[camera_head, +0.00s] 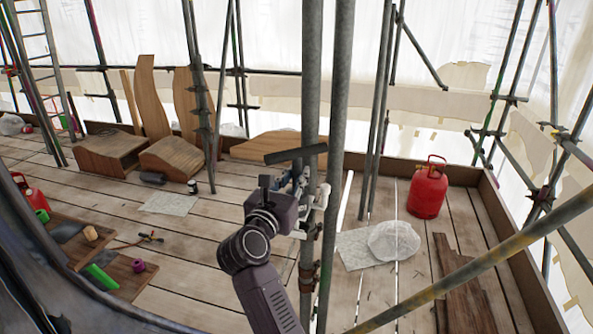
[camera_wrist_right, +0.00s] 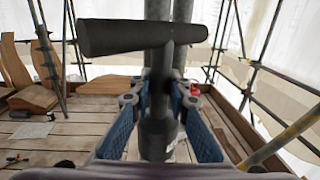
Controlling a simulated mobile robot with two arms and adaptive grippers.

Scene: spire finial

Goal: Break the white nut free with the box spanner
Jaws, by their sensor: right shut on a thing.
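The box spanner (camera_head: 296,154) shows as a dark cross-bar handle beside the scaffold poles. In the right wrist view its thick handle (camera_wrist_right: 140,37) lies across the top, tilted slightly. Its grey shaft runs down from the handle between the blue-padded fingers. My right gripper (camera_head: 300,197) is shut on the spanner, and its fingers also show in the right wrist view (camera_wrist_right: 160,112). My left gripper is not in view.
Scaffold poles (camera_head: 337,120) stand right behind the gripper. A red gas bottle (camera_head: 427,192) and a plastic-wrapped bundle (camera_head: 394,242) are at the right. Curved wooden pieces (camera_head: 112,153) lie at the back left. Boards with small coloured parts (camera_head: 138,266) are at the lower left.

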